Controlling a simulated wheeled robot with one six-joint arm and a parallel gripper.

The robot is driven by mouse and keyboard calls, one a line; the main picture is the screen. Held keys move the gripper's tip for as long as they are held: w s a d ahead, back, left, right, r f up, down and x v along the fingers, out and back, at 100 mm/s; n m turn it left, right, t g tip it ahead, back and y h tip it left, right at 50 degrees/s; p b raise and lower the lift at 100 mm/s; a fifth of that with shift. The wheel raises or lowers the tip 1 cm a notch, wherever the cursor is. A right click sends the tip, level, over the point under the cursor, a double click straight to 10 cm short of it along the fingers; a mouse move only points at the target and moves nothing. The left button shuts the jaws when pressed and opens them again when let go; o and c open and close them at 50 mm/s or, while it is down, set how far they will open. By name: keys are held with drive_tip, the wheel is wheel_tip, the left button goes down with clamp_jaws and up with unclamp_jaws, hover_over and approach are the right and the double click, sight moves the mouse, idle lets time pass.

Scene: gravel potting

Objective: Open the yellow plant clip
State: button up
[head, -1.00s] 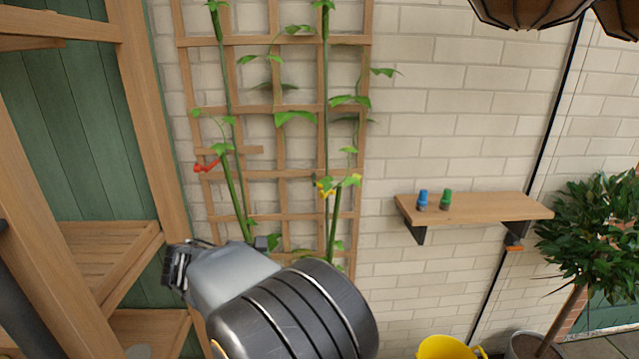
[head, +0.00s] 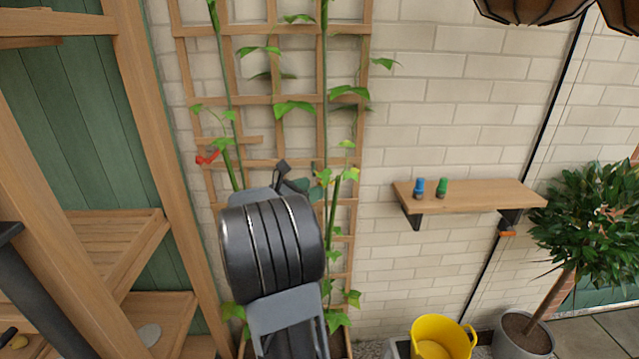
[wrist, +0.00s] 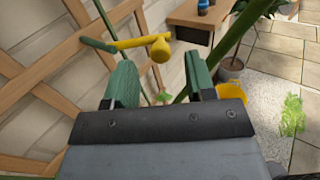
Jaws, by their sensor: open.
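The yellow plant clip (wrist: 140,42) shows in the wrist view as a yellow bar with a round knob, and a green piece lies at its left end. My gripper (wrist: 161,72) is open, with a green finger on each side. The clip lies just beyond the fingertips, its knob across the gap between them; I cannot tell whether they touch. A thick green stem (wrist: 236,35) runs up to the right from behind the right finger. In the head view my gripper (head: 303,178) is at the right-hand stem of the trellis, and I cannot make out the clip there.
The wooden trellis (head: 270,100) stands against the brick wall. A yellow bucket (head: 442,335) stands below.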

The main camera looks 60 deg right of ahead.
sight(320, 183)
drive_tip(key=shift+x, duration=1.8)
drive_tip(key=shift+c, duration=0.5)
clamp_jaws()
